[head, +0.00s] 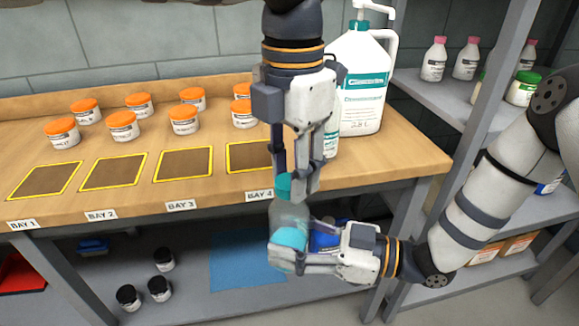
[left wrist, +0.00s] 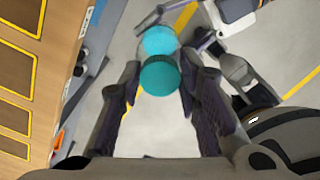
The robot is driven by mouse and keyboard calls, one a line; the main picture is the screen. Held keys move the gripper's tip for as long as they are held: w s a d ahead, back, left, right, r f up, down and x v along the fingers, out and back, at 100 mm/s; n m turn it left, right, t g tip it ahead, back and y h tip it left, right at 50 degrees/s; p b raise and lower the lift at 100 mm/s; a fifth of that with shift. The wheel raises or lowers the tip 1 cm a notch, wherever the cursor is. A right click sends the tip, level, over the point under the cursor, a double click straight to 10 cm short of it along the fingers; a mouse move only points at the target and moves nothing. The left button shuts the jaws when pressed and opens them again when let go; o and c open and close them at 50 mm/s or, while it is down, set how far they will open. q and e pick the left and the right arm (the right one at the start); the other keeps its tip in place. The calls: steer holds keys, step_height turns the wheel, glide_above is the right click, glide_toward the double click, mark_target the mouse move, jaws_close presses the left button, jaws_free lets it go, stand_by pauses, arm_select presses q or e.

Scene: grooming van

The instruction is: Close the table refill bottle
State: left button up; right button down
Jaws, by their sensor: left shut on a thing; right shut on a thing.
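The bottle (head: 288,214) is translucent grey with a teal lower part. My right gripper (head: 284,246) comes in from the right and is shut around its lower part, holding it in the air in front of the table edge. A teal cap (head: 283,181) is at the bottle's top, between the fingertips of my left gripper (head: 291,184), which points down and is shut on it. In the left wrist view the round cap (left wrist: 159,77) lies between the fingers, with a second teal round part (left wrist: 160,40) beyond it. I cannot tell whether the cap is fully seated.
The wooden table (head: 400,165) carries several orange-lidded jars (head: 122,124), yellow-edged bay mats (head: 113,171) and a large white jug (head: 362,85). Black-lidded jars (head: 160,288) and a blue mat (head: 245,268) lie on the shelf below. A metal shelf rack (head: 440,95) stands at right.

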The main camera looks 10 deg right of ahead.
arm_select(q)
steer(key=o, duration=0.7)
steer(key=shift+r, duration=2.25)
steer(key=shift+c, duration=0.5)
